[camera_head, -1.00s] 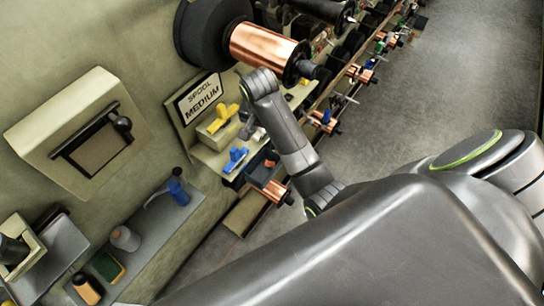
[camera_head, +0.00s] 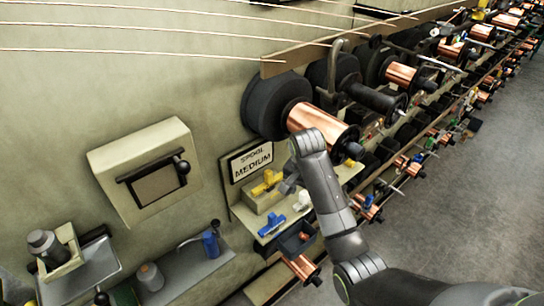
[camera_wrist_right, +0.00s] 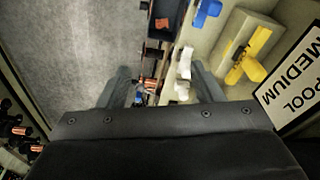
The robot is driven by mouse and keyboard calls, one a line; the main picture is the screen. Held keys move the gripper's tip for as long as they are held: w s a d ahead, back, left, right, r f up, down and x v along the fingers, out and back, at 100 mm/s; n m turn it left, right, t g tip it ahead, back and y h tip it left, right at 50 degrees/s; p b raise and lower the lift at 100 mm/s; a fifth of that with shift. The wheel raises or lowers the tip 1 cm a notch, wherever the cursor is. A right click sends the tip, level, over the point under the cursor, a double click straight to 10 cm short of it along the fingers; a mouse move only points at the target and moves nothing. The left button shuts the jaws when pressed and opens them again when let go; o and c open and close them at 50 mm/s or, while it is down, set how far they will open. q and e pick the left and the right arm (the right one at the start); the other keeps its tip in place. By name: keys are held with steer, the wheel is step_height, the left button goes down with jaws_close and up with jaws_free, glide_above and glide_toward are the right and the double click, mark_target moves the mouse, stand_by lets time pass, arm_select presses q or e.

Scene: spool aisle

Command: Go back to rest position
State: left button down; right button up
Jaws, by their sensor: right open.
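My right arm comes in from the lower right in the head view and bends in front of the spool shelf. My right gripper (camera_head: 288,185) points down beside the small shelf under the "SPOOL MEDIUM" sign (camera_head: 251,161). In the right wrist view the two fingers of the right gripper (camera_wrist_right: 160,88) are spread apart, with nothing held between them. A white object (camera_wrist_right: 184,64) shows near the right finger, below it on the shelf; I cannot tell the exact gap. My left gripper is in neither view.
A large copper spool (camera_head: 318,122) sits just behind my right arm. The small shelf holds a yellow clamp-like tool (camera_head: 267,183) and a blue one (camera_head: 272,224). A wall box (camera_head: 145,168) and a grey side shelf (camera_head: 190,270) are left. The floor (camera_head: 455,215) at right is clear.

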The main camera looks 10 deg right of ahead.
steer(key=shift+s, duration=0.1)
